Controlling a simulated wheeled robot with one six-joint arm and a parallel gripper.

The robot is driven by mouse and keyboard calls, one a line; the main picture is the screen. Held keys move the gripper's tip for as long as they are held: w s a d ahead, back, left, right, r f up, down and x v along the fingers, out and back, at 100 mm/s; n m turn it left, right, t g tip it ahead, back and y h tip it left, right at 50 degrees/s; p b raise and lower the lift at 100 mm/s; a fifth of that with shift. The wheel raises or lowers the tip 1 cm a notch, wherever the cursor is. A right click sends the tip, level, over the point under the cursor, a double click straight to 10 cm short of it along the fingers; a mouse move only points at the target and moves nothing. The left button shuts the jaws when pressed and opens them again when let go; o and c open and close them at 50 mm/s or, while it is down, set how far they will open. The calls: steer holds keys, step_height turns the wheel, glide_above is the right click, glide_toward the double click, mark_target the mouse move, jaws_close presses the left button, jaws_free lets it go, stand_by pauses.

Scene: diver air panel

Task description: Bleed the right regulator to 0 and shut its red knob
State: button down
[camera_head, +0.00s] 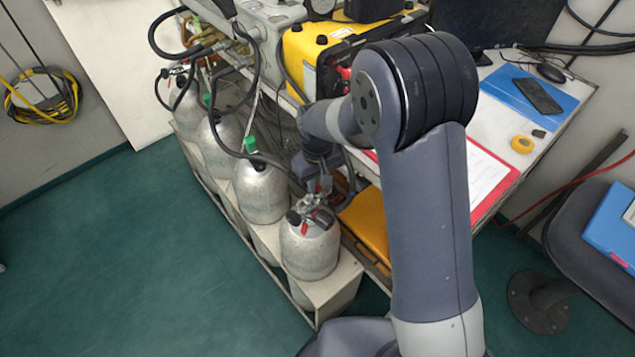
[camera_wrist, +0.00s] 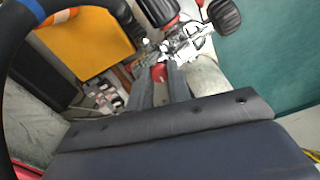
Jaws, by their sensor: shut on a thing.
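The nearest grey cylinder (camera_head: 309,252) carries a metal regulator (camera_head: 316,213) with black and red parts on top. In the wrist view the regulator (camera_wrist: 192,42) is silver, with a black ridged knob (camera_wrist: 224,15) at upper right and another black part at the top edge. My gripper (camera_head: 320,184) reaches down to the regulator from behind. In the wrist view my gripper (camera_wrist: 161,78) is shut on a small red knob (camera_wrist: 159,72) between its two dark fingers. Much of the knob is hidden by the fingers. I cannot read any gauge needle.
More cylinders (camera_head: 260,190) stand in a row to the left in a pale rack (camera_head: 338,292), with black hoses above. A yellow case (camera_head: 305,55) and a bench with a red clipboard (camera_head: 487,178) are behind my arm. Green floor (camera_head: 130,250) is clear at left.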

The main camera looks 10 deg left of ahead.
mark_target(318, 186)
steer(key=n, duration=0.5)
steer(key=shift+n, duration=0.3)
stand_by(0.4)
steer(key=c, duration=1.3)
jaws_free()
steer(key=shift+r, duration=0.1)
step_height(318, 186, up, 11)
steer(key=shift+f, duration=0.2)
